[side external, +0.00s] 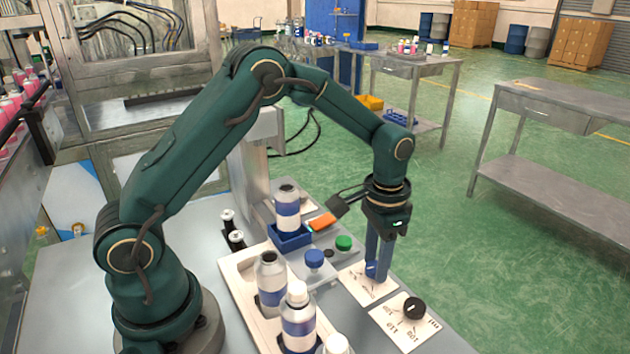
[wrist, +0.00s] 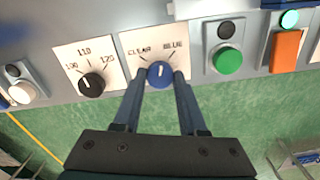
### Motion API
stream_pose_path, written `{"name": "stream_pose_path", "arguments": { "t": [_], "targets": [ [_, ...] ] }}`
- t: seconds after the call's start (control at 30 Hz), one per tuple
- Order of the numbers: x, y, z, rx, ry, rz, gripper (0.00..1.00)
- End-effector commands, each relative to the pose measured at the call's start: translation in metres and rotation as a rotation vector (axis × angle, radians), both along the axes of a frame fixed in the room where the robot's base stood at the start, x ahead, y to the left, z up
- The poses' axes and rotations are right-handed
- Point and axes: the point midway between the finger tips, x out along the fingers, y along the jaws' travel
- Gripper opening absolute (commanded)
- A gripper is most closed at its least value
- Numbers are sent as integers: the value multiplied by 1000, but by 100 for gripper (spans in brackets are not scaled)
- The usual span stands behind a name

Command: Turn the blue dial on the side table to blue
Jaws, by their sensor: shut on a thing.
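The blue dial (wrist: 159,76) sits on a white plate (wrist: 133,40) marked CLEAR at left and BLUE at right. Its white pointer mark points roughly straight up in the wrist view, between the two labels. My gripper (wrist: 160,75) is shut on the dial, with one finger on each side of it. In the side view my gripper (side external: 377,270) reaches straight down to the dial's plate (side external: 357,287), and the fingers hide most of the dial.
A black dial (wrist: 91,85) marked 100, 110 and 120 is to the left in the wrist view. A green button (wrist: 227,60) and an orange switch (wrist: 285,50) are to the right. Bottles, including one in a blue holder (side external: 291,237), stand beyond the controls.

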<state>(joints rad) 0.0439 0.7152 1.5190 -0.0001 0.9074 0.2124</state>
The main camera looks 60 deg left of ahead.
Motion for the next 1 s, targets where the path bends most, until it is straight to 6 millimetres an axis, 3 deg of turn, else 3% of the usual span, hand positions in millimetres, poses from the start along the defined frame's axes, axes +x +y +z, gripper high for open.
{"name": "stream_pose_path", "arguments": {
  "t": [0.5, 1.0],
  "targets": [
    [0, 0, 2, 0, -1, -413, 0],
    [0, 0, 2, 0, -1, -545, 0]
  ]
}}
